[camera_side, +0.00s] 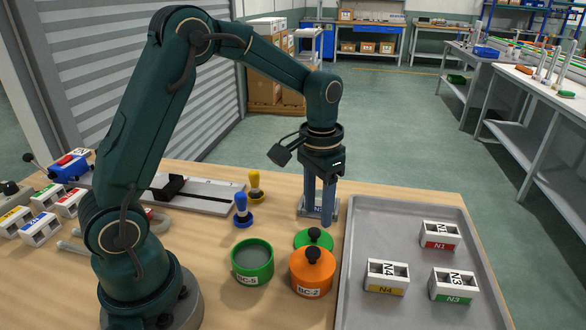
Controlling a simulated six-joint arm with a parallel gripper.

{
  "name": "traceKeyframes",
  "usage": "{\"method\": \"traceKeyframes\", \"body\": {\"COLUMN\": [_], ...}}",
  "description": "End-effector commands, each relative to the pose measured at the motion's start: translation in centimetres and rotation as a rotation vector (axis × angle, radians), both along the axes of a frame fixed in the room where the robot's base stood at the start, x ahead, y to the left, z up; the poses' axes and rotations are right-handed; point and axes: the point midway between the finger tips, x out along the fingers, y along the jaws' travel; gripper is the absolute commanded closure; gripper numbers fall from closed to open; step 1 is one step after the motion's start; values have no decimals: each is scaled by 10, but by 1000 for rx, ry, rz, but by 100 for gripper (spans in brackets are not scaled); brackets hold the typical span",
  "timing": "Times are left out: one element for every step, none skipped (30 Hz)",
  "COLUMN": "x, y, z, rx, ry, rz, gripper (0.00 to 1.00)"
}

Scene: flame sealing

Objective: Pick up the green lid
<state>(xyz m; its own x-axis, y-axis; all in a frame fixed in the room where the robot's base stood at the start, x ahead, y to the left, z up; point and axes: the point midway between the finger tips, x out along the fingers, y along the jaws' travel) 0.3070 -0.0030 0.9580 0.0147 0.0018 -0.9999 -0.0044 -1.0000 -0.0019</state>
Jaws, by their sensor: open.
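The green lid (301,239) with a black knob lies on the wooden table, partly hidden behind an orange pot (312,276) labelled BC-2 with its own black-knobbed lid. A green pot (252,262) labelled BC-5 stands open to the left of the lid. My gripper (320,221) points down behind the green lid, beside the grey tray. Its fingers are open and nothing shows between them. How high the fingertips are above the table is hard to tell.
The grey tray (400,225) at right holds several labelled white blocks. Blue (241,212) and yellow (255,187) stamp-like tools stand left of my gripper. The table's front middle is clear.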

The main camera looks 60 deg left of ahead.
Motion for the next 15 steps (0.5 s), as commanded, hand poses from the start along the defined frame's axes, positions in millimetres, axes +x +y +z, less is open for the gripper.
{"method": "traceKeyframes", "body": {"x": [-2, -2, -2, -2, -3, -3, -3, -3, -3, -3, -3, -3, -3, -3, -3], "y": [1, 1, 1, 1, 1, 1, 1, 1, 1, 1, 1, 1, 1, 1, 1], "z": [-5, -8, -11, -15, -18, -23, -27, -31, -37, -40, -43, -47, -50, -52, -54], "rx": [-2, -2, -2, -3, -3, -3, -3, -3, -3, -3, -2, -2, -2, -2, -2], "ry": [13, 17, 19, 20, 21, 21, 21, 21, 20, 21, 19, 19, 18, 18, 18], "rz": [3, 4, 4, 5, 5, 5, 5, 5, 5, 5, 5, 5, 5, 5, 5], "gripper": [50, 50, 50, 50, 50, 50, 50, 50, 50, 50, 50, 50, 50, 50, 50]}}
